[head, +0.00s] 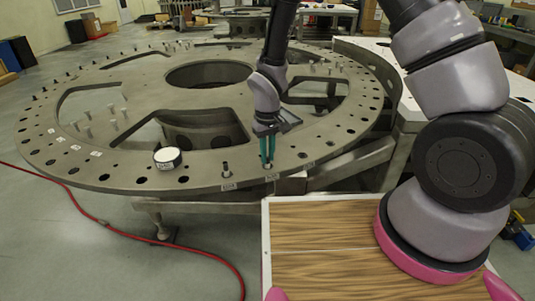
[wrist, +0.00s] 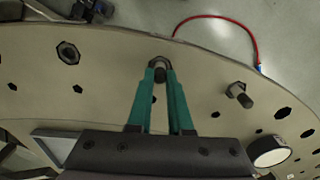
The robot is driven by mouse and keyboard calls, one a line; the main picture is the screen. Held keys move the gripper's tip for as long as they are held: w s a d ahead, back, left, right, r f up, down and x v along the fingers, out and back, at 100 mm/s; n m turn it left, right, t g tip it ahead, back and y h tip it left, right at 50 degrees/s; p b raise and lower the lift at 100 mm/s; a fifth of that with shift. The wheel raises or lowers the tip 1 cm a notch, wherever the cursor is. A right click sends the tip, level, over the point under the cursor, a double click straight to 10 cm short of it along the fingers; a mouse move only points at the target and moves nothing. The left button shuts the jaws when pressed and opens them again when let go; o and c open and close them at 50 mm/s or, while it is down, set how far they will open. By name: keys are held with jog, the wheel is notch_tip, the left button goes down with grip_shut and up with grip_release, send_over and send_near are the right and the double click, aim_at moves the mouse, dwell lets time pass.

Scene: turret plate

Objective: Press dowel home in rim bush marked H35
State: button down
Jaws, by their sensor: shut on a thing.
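My gripper (head: 267,164) points down at the near rim of the large round steel turret plate (head: 110,180). In the wrist view its two green fingers (wrist: 160,78) are closed on a dark-topped dowel (wrist: 160,74). The dowel stands at a round bush (wrist: 158,61) near the plate's edge; how deep it sits cannot be told. A small label (head: 270,178) is on the rim below the gripper, too small to read. Other rim labels (head: 228,186) are also unreadable.
Another pin (head: 226,169) stands in the rim left of my gripper. A round white-topped tin (head: 168,158) lies on the plate farther left. Several pegs stand around the plate. A wood-topped surface (head: 320,235) is in front. A red hose (head: 190,248) runs across the floor.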

jog(key=shift+f, duration=0.55)
dwell(0.8)
jog(key=c, duration=0.9)
grip_release()
jog(key=shift+r, duration=3.5)
